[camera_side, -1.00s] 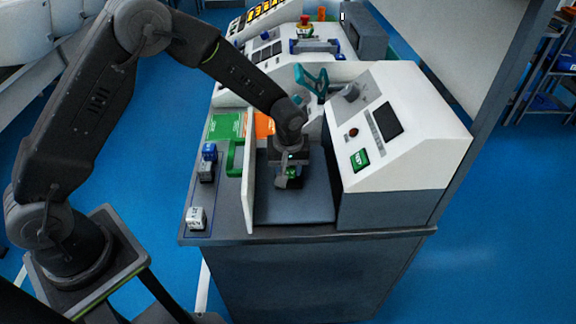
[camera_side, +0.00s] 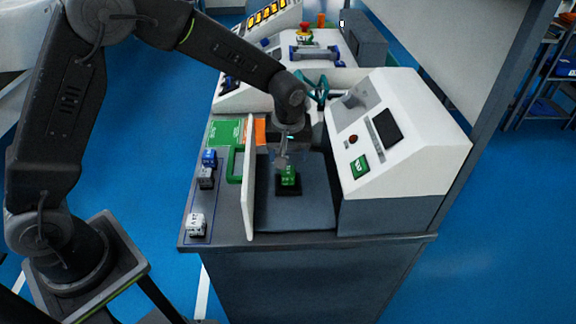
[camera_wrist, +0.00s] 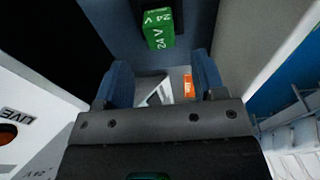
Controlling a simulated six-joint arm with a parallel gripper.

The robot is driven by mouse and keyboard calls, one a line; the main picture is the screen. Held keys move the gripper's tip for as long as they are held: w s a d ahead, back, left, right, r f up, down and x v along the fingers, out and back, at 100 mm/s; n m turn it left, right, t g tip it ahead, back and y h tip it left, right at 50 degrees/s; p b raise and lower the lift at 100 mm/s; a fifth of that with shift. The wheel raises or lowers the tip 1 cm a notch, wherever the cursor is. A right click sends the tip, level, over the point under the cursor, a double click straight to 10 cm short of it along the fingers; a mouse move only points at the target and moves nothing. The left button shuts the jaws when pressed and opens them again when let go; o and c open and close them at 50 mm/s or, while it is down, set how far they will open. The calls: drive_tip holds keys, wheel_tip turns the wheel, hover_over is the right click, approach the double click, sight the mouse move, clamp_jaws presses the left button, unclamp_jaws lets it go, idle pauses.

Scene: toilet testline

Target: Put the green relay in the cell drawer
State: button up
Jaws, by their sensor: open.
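The green relay (camera_side: 288,177), marked 24 V, stands on a dark square seat on the floor of the cell drawer (camera_side: 305,215), inside the open drawer behind its white front panel. The relay also shows at the top of the wrist view (camera_wrist: 158,30). My gripper (camera_side: 284,160) is above the relay, apart from it, with nothing between its jaws. In the wrist view my gripper (camera_wrist: 160,78) shows two blue fingers spread wide. The relay's lower part is partly hidden in the wrist view.
A blue block (camera_side: 209,157), a dark grey block (camera_side: 206,178) and a white block (camera_side: 196,224) stand on the ledge at left. The drawer's white front (camera_side: 249,190) has a green handle (camera_side: 235,165). A white console (camera_side: 400,140) rises close at right.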

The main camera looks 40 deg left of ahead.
sight(288, 174)
drive_tip(key=shift+s+d+r, duration=0.1)
drive_tip(key=shift+s+r, duration=0.05)
drive_tip(key=shift+r, duration=1)
drive_tip(key=shift+s+d+r, duration=0.1)
drive_tip(key=shift+r, duration=1)
drive_tip(key=s+a+r+m+t, duration=0.1)
drive_tip(key=s+a+r+m, duration=0.15)
drive_tip(key=s+r, duration=0.5)
drive_tip(key=s+a+r+m+t, duration=0.1)
drive_tip(key=s+r+m, duration=0.2)
drive_tip(key=s, duration=0.5)
drive_tip(key=s+a+r+m+t+h, duration=0.1)
drive_tip(key=s+a+r+m+t, duration=0.1)
drive_tip(key=s, duration=0.7)
drive_tip(key=shift+s+r+m+t, duration=0.3)
drive_tip(key=shift+r+m, duration=0.15)
drive_tip(key=shift+m, duration=0.3)
